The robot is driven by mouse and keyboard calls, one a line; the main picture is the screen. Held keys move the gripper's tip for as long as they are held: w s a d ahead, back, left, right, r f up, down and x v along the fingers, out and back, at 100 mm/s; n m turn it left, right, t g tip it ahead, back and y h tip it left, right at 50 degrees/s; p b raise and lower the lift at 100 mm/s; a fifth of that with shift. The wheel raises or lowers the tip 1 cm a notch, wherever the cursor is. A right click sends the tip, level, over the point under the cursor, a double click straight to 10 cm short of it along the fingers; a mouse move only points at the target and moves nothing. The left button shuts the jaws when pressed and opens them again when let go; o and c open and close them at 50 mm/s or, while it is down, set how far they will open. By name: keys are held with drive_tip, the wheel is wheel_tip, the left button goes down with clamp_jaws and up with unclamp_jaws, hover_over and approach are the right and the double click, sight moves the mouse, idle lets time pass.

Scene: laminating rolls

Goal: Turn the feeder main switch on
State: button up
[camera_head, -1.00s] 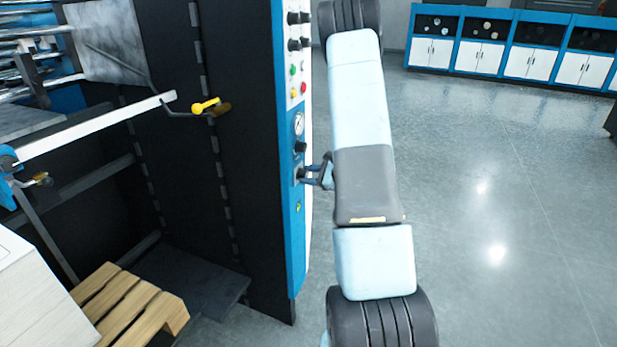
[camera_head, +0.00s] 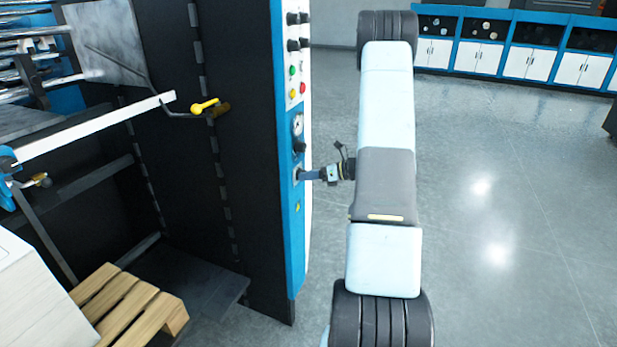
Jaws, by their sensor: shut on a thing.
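The feeder's tall blue-edged control panel stands left of centre, seen at a steep angle. The feeder main switch (camera_head: 298,174) is low on this panel, below a black knob and a round gauge. My gripper (camera_head: 309,175) reaches in from the right and is shut on the switch. The fingers cover most of the switch, so its turned position cannot be made out.
A gauge (camera_head: 298,124), a black knob (camera_head: 299,146) and coloured buttons (camera_head: 291,86) sit above on the panel. A yellow-handled lever (camera_head: 205,106) is on the machine's dark side. A wooden pallet (camera_head: 125,305) lies lower left. The floor to the right is clear.

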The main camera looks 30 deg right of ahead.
drive_tip(key=shift+f+m+g+y, duration=0.15)
drive_tip(key=shift+m+y, duration=0.25)
drive_tip(key=shift+m, duration=0.45)
drive_tip(key=shift+m+g+y, duration=0.15)
drive_tip(key=shift+m+y, duration=0.25)
drive_tip(key=shift+m, duration=0.45)
drive_tip(key=o, duration=1)
drive_tip(key=shift+o, duration=0.2)
drive_tip(key=shift+d, duration=0.1)
drive_tip(key=v, duration=1.3)
drive_tip(key=shift+s+d, duration=0.2)
drive_tip(key=shift+d, duration=0.05)
drive_tip(key=shift+a, duration=0.1)
